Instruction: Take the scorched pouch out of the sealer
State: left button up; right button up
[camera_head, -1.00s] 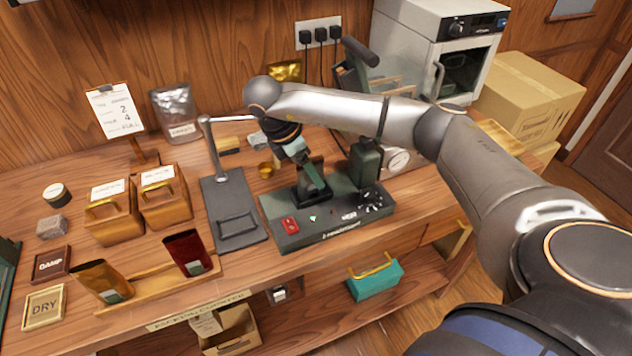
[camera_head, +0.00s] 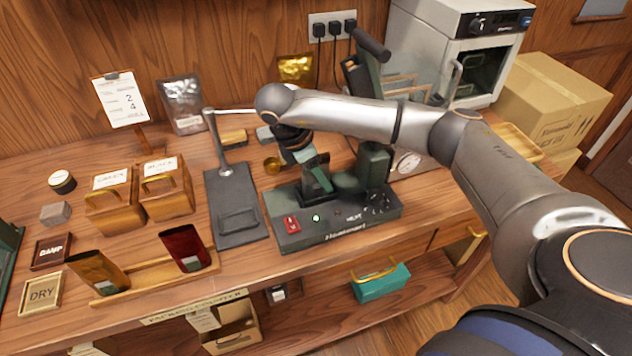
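The sealer (camera_head: 335,222) is a dark green machine on the counter, with a red switch and a lit green lamp on its front panel. My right arm reaches over it from the right. My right gripper (camera_head: 318,181) points down at the sealer's jaw area, close to or touching it. Its fingertips blend with the dark green parts there, so I cannot tell if it is open or shut. I cannot make out the scorched pouch; it may be hidden by the gripper and sealer. My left gripper is not in view.
A dark red pouch (camera_head: 185,247) and a brown pouch (camera_head: 98,271) stand in a wooden rack (camera_head: 150,283). A black stand (camera_head: 233,205) with a tall post is left of the sealer. An upright green lever (camera_head: 371,45) and an oven (camera_head: 450,50) stand behind.

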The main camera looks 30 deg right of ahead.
grip_shut()
jog(key=shift+d+r, duration=0.1)
jog(key=shift+r, duration=0.1)
dwell(0.5)
